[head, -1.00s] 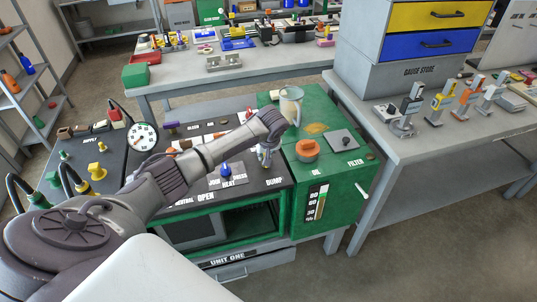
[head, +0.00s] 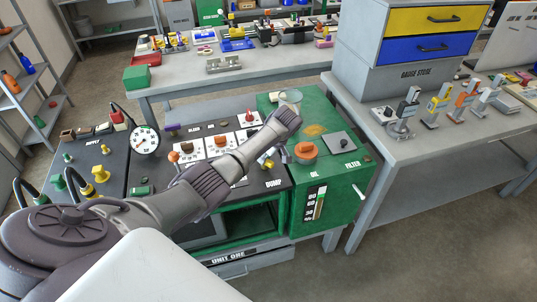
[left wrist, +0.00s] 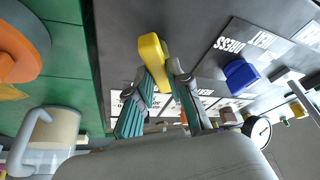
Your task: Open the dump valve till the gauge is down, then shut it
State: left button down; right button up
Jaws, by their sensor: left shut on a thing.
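My left gripper (left wrist: 162,76) is shut on the yellow handle (left wrist: 153,52) of the dump valve, at the front right of the black panel. In the head view my left gripper (head: 267,160) is small beside the DUMP label, under my arm's bent wrist, and the handle's angle is hard to tell there. The round white pressure gauge (head: 145,139) stands at the panel's left; it also shows in the left wrist view (left wrist: 257,131). Its needle is too small to read surely. My right gripper is not in view.
A green cabinet right of the panel carries an orange cap (head: 305,151) and a clear jug (head: 290,97), partly hidden by my wrist. A blue knob (left wrist: 241,76) sits near the valve. My arm crosses the panel's front. A grey bench (head: 440,150) stands at right.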

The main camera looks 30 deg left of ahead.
pick_arm(q)
jog(key=shift+s+d+f+n+g, duration=0.15)
jog(key=shift+f+n+g, duration=0.1)
jog(key=shift+n, duration=0.2)
jog(key=shift+w+d+f+n+g, duration=0.15)
jog(key=shift+n+g, duration=0.1)
jog(key=shift+n, duration=0.2)
jog(key=n+g+b, duration=0.1)
jog(key=n+b, duration=0.1)
jog(key=shift+n, duration=0.4)
jog(key=n+b, duration=0.2)
jog(key=b, duration=0.1)
jog(key=n+g+h+b, duration=0.1)
jog(key=n+b, duration=0.1)
jog(key=b, duration=0.1)
jog(key=shift+a+f+n+g, duration=0.1)
jog(key=shift+f+n+g, duration=0.05)
jog(key=shift+n+g, duration=0.2)
jog(key=shift+n+g+h+b, duration=0.25)
jog(key=shift+n+h+b, duration=0.15)
jog(key=shift+n+b, duration=0.7)
jog(key=shift+r, duration=0.2)
jog(key=c, duration=1.1)
grip_release()
jog(key=shift+r, duration=0.1)
jog(key=shift+s+a+r, duration=0.1)
jog(key=shift+r, duration=0.05)
